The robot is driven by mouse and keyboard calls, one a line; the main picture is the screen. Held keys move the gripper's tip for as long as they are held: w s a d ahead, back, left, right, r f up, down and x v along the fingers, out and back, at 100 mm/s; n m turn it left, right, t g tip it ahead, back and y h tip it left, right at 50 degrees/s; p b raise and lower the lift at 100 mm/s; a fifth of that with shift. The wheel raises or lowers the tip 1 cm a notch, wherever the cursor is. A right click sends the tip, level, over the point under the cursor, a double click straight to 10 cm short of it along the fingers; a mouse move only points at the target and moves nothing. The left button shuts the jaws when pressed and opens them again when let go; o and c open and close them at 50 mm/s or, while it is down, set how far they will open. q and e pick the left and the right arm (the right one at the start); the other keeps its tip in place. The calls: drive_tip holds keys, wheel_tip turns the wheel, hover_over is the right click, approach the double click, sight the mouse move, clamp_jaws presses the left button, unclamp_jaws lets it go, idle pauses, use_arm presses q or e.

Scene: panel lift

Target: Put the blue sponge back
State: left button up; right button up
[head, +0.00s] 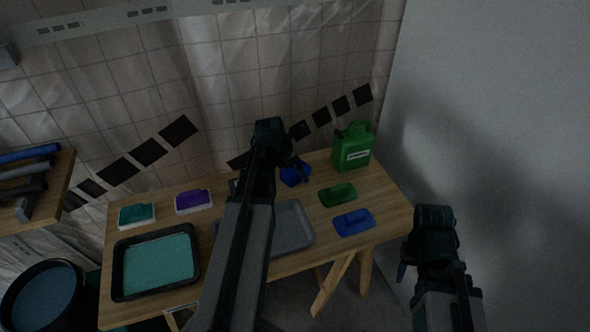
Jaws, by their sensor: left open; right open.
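A small blue block (295,175), which looks like the blue sponge, is at the back of the wooden table (385,195), left of the green jug. My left gripper (297,164) is open, pointing down right at this block. Its fingers partly overlap the block in the head view, and I cannot tell whether they touch it. A flat blue piece with a raised grip (354,222) lies at the table's right front. My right gripper (402,270) is open and empty, off the table's right side; its fingers are small and dark here.
A green jug (353,148) and a green flat piece (338,195) are on the right. A grey tray (293,232) is partly behind my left arm. Teal (137,213) and purple (193,200) blocks and a teal-filled black tray (155,262) are left. A pale panel (500,120) stands right.

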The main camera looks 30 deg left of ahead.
use_arm(q)
drive_tip(key=p+v, duration=1.1)
drive_tip(key=v, duration=0.2)
drive_tip(key=shift+p, duration=0.4)
drive_tip(key=shift+s+r, duration=0.1)
drive_tip(key=s+d+n+g+y+p, duration=0.1)
drive_tip(key=s+d+n, duration=0.2)
drive_tip(key=d+n, duration=0.7)
drive_tip(key=s+d+r+n+g+p, duration=0.1)
drive_tip(key=s+d+n, duration=0.3)
drive_tip(key=d+n, duration=0.7)
drive_tip(key=s+d+r+n+g+y+p, duration=0.1)
drive_tip(key=s+d+n, duration=0.3)
drive_tip(key=d+n, duration=0.7)
drive_tip(key=n+g, duration=0.1)
drive_tip(key=n, duration=0.2)
drive_tip(key=shift+s+n+y, duration=0.2)
drive_tip(key=shift+n+y, duration=0.1)
drive_tip(key=shift+n, duration=0.1)
